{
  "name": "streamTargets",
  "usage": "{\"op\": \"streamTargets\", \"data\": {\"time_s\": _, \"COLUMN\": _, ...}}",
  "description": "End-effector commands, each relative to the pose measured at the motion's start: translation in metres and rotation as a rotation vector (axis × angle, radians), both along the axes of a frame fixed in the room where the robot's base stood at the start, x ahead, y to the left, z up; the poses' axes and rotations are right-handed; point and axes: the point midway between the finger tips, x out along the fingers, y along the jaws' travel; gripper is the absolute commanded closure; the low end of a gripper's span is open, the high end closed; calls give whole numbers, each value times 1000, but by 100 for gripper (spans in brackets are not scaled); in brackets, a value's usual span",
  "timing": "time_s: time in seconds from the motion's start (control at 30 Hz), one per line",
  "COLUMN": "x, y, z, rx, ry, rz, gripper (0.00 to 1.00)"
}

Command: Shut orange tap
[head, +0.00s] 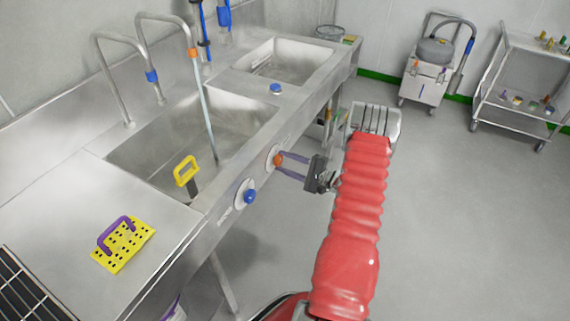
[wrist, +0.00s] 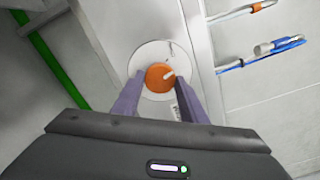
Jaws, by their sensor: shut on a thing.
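The orange tap (head: 278,160) is a round knob on a pale disc on the front panel of the steel sink unit. In the wrist view the orange tap (wrist: 160,77) has a white pointer mark slanting to the upper right. My gripper (head: 281,161) reaches it from the right, and its two purple fingers are closed on the knob's sides. In the wrist view my gripper (wrist: 159,85) has one finger on each side of the knob. A spout with an orange band (head: 193,52) stands behind the near basin, and a pale blue-grey stream or rod runs down from it into the basin.
A blue knob (head: 250,196) sits on the same panel, nearer and lower left. Another blue knob (head: 275,89) is by the far basin. A yellow-handled tool (head: 187,172) is in the near basin; a yellow perforated block (head: 124,246) lies on the counter.

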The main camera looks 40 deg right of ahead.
Motion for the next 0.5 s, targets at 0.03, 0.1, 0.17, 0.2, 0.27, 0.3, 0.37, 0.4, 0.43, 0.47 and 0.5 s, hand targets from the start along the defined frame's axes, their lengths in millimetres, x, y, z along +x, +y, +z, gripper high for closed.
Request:
{"op": "streamTargets", "data": {"time_s": 0.03, "x": -1, "y": 4, "z": -3, "rx": -35, "ry": -9, "rz": 7, "gripper": 84}}
{"op": "streamTargets", "data": {"time_s": 0.1, "x": -1, "y": 4, "z": -3, "rx": -97, "ry": -31, "rz": 7, "gripper": 84}}
{"op": "streamTargets", "data": {"time_s": 0.17, "x": -1, "y": 4, "z": -3, "rx": -149, "ry": -50, "rz": 7, "gripper": 84}}
{"op": "streamTargets", "data": {"time_s": 0.2, "x": -1, "y": 4, "z": -3, "rx": -183, "ry": -62, "rz": 8, "gripper": 84}}
{"op": "streamTargets", "data": {"time_s": 0.27, "x": -1, "y": 4, "z": -3, "rx": -233, "ry": -80, "rz": 8, "gripper": 84}}
{"op": "streamTargets", "data": {"time_s": 0.3, "x": -1, "y": 4, "z": -3, "rx": -263, "ry": -91, "rz": 8, "gripper": 84}}
{"op": "streamTargets", "data": {"time_s": 0.37, "x": -1, "y": 5, "z": -3, "rx": -306, "ry": -107, "rz": 9, "gripper": 84}}
{"op": "streamTargets", "data": {"time_s": 0.4, "x": -1, "y": 5, "z": -4, "rx": -333, "ry": -115, "rz": 9, "gripper": 84}}
{"op": "streamTargets", "data": {"time_s": 0.43, "x": -2, "y": 5, "z": -4, "rx": -351, "ry": -122, "rz": 9, "gripper": 84}}
{"op": "streamTargets", "data": {"time_s": 0.47, "x": -1, "y": 5, "z": -4, "rx": -368, "ry": -128, "rz": 9, "gripper": 84}}
{"op": "streamTargets", "data": {"time_s": 0.5, "x": -1, "y": 5, "z": -4, "rx": -389, "ry": -135, "rz": 9, "gripper": 84}}
